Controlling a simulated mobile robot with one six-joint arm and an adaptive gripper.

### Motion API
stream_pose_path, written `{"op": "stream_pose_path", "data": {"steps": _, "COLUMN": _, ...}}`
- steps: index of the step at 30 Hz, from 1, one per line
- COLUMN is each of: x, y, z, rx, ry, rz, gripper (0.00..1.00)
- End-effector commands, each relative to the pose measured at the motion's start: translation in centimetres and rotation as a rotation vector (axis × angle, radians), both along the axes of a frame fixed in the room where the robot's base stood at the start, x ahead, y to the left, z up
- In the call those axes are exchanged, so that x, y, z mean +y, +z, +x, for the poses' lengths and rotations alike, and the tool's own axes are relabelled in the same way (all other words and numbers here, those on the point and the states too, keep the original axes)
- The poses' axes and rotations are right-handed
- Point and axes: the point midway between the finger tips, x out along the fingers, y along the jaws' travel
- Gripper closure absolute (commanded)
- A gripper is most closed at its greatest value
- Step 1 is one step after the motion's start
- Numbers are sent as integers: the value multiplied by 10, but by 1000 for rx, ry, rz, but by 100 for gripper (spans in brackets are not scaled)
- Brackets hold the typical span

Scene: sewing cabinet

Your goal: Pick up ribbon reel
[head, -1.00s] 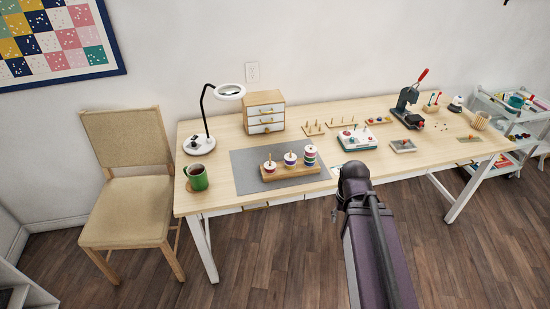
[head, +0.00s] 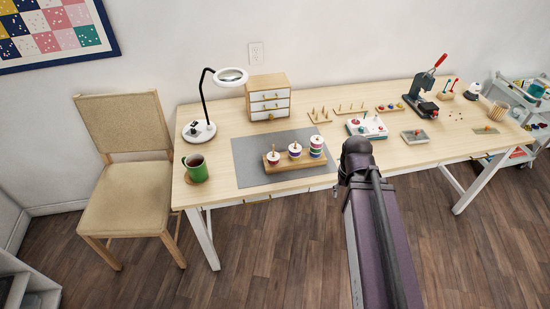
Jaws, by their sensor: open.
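Several small ribbon reels sit stacked on the pegs of a wooden stand (head: 290,171) on the grey mat. The left peg holds a low red and white reel (head: 273,159), the middle peg holds a red, white and purple stack (head: 294,151), and the right peg holds the tallest stack, with green and purple bands (head: 316,147). My arm reaches up from the bottom right, and its end, my gripper (head: 343,187), is at the table's front edge, right of the stand and apart from it. Its fingers are small and mostly hidden by my arm.
A green mug (head: 195,168) stands left of the grey mat (head: 248,166). A magnifier lamp (head: 200,130) and a small drawer box (head: 268,97) stand behind. A white device (head: 367,127) and a press (head: 420,100) stand to the right. A chair (head: 130,200) is left of the table.

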Motion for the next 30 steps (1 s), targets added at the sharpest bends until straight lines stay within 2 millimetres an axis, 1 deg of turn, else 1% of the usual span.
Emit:
{"op": "stream_pose_path", "data": {"steps": 1, "x": 0, "y": 0, "z": 0, "rx": 0, "ry": 0, "rz": 0, "gripper": 43}}
{"op": "stream_pose_path", "data": {"steps": 2, "x": 0, "y": 0, "z": 0, "rx": 0, "ry": 0, "rz": 0, "gripper": 40}}
{"op": "stream_pose_path", "data": {"steps": 3, "x": 0, "y": 0, "z": 0, "rx": 0, "ry": 0, "rz": 0, "gripper": 28}}
{"op": "stream_pose_path", "data": {"steps": 6, "x": 2, "y": 0, "z": 4, "rx": -5, "ry": 3, "rz": 0, "gripper": 0}}
{"op": "stream_pose_path", "data": {"steps": 8, "x": 5, "y": -1, "z": 9, "rx": -13, "ry": 8, "rz": -1, "gripper": 0}}
{"op": "stream_pose_path", "data": {"steps": 11, "x": 15, "y": -1, "z": 25, "rx": -34, "ry": 20, "rz": -3, "gripper": 0}}
{"op": "stream_pose_path", "data": {"steps": 14, "x": 36, "y": -2, "z": 50, "rx": -72, "ry": 47, "rz": -4, "gripper": 0}}
{"op": "stream_pose_path", "data": {"steps": 17, "x": 61, "y": -3, "z": 81, "rx": -122, "ry": 74, "rz": -3, "gripper": 0}}
{"op": "stream_pose_path", "data": {"steps": 18, "x": 72, "y": -3, "z": 95, "rx": -145, "ry": 87, "rz": -2, "gripper": 0}}
{"op": "stream_pose_path", "data": {"steps": 20, "x": 92, "y": -3, "z": 115, "rx": -181, "ry": 107, "rz": 1, "gripper": 0}}
{"op": "stream_pose_path", "data": {"steps": 21, "x": 105, "y": -3, "z": 128, "rx": -205, "ry": 120, "rz": 3, "gripper": 0}}
{"op": "stream_pose_path", "data": {"steps": 23, "x": 126, "y": -3, "z": 147, "rx": -242, "ry": 138, "rz": 8, "gripper": 0}}
{"op": "stream_pose_path", "data": {"steps": 24, "x": 140, "y": -2, "z": 158, "rx": -264, "ry": 151, "rz": 12, "gripper": 0}}
{"op": "stream_pose_path", "data": {"steps": 27, "x": 173, "y": -1, "z": 182, "rx": -316, "ry": 178, "rz": 23, "gripper": 0}}
{"op": "stream_pose_path", "data": {"steps": 30, "x": 199, "y": 1, "z": 199, "rx": -355, "ry": 198, "rz": 33, "gripper": 0}}
